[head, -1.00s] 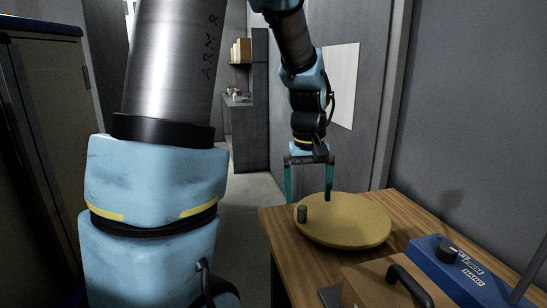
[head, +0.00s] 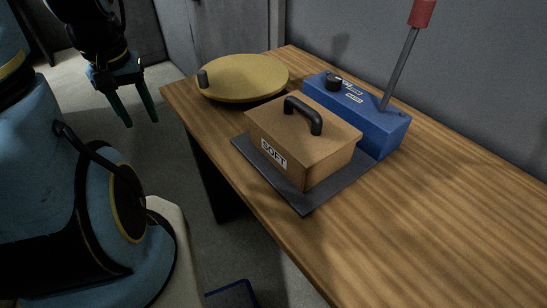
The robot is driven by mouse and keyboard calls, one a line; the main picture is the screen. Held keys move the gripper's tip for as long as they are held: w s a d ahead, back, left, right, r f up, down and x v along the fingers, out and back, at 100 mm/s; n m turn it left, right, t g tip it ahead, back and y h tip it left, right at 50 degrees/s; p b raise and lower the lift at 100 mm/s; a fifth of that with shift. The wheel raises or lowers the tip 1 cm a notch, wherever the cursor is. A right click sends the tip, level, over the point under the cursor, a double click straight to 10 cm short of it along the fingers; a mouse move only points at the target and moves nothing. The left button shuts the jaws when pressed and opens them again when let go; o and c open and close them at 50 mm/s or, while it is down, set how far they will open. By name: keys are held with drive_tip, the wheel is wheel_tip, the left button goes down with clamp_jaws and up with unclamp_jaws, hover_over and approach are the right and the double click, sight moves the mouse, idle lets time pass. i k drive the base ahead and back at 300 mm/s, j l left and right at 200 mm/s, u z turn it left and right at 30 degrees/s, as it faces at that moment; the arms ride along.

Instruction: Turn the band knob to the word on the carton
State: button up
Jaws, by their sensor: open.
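The brown carton (head: 318,133) has a black handle (head: 303,115) on its lid and a white label reading "SOFT" (head: 274,153) on its front. It sits on a dark grey mat (head: 305,202) on the wooden table. Behind it stands a blue box (head: 380,124) with a black knob (head: 333,83) on its top left and white word labels beside the knob. Those words are too small to read surely, and I cannot tell where the knob points. My gripper (head: 134,106) is open and empty, left of the table, fingers pointing down, well apart from the box and carton.
A round yellow disc (head: 243,80) with a small dark peg (head: 203,78) lies at the table's far left end. A grey lever with a red grip (head: 422,12) rises from the blue box's right end. The wooden table (head: 430,215) is clear at the right, with a grey wall behind.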

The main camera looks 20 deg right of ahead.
sight(333, 81)
drive_tip(key=k+j+u, duration=0.1)
drive_tip(key=k, duration=0.3)
drive_tip(key=k+j+u, duration=0.1)
drive_tip(key=k, duration=0.3)
drive_tip(key=k+j+u, duration=0.1)
drive_tip(key=k, duration=0.3)
drive_tip(key=j+u, duration=0.1)
drive_tip(key=u, duration=1.3)
drive_tip(key=k+j, duration=0.05)
